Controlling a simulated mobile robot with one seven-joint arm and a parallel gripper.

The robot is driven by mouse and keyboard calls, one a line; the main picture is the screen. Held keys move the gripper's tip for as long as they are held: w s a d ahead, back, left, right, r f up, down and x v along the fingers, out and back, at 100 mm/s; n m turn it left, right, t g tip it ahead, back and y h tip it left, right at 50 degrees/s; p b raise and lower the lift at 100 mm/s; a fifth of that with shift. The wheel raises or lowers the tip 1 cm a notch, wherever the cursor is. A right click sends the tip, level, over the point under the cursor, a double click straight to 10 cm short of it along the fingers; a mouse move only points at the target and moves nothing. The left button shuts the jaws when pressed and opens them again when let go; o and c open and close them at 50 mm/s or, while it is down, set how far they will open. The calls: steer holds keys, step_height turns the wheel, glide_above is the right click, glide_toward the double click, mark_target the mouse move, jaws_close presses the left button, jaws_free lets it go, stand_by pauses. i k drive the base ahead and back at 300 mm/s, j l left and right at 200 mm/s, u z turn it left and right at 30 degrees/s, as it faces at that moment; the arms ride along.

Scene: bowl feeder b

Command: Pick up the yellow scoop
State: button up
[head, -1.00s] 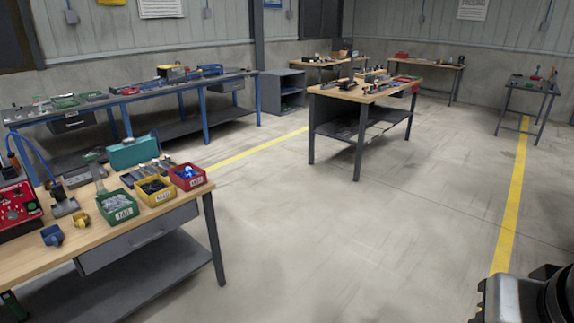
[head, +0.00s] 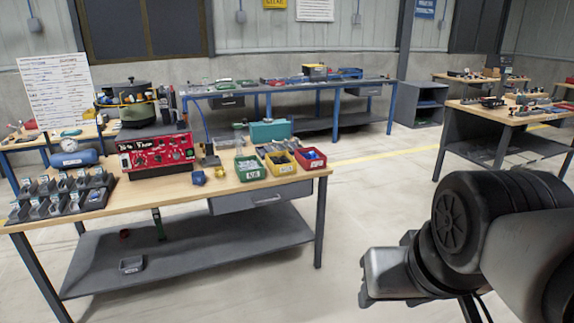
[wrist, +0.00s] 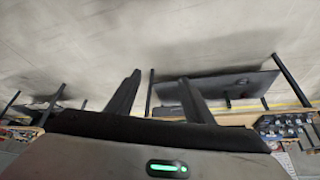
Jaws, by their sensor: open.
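A small yellow object, which looks like the yellow scoop (head: 219,172), sits on the wooden workbench (head: 150,206) in the head view. It is between a small blue piece (head: 198,178) and a green bin (head: 250,172). It is too small to make out its shape or handle clearly. My gripper (wrist: 160,77) shows in the wrist view with its two dark fingers apart and nothing between them. It is far from the scoop. In the head view only my arm's links show at the lower right, and the fingers are not visible there.
Yellow (head: 281,163) and red (head: 311,158) bins stand right of the green one. A teal box (head: 270,131) is behind them. A red panel (head: 157,152) and dark racks (head: 62,197) fill the bench's left. Open floor (head: 375,190) lies right of the bench.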

mark_target(220, 173)
steer(key=u, duration=0.75)
